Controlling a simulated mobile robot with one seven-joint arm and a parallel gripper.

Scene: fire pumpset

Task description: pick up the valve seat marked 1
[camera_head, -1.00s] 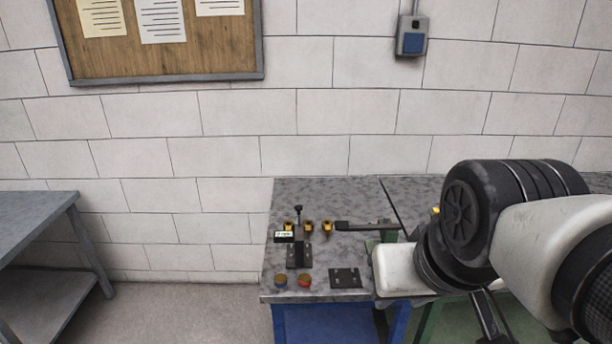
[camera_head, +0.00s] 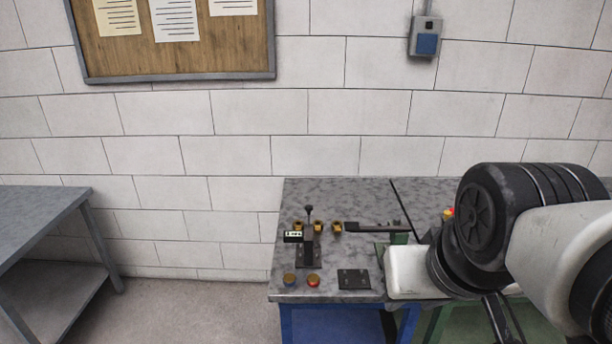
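Several small brass valve seats stand in a row on the grey marbled bench top, at the middle right of the head view. The left one (camera_head: 298,225) is partly behind a small white label display, the middle one (camera_head: 309,227) is partly hidden by a lever, and the right one (camera_head: 337,227) stands clear. I cannot read a mark 1 on any of them. My arm comes in from the right. My gripper seems to be at the arm's lower end near the picture's bottom edge, and its fingertips cannot be made out.
A grey table (camera_head: 40,215) stands left, with open floor between.

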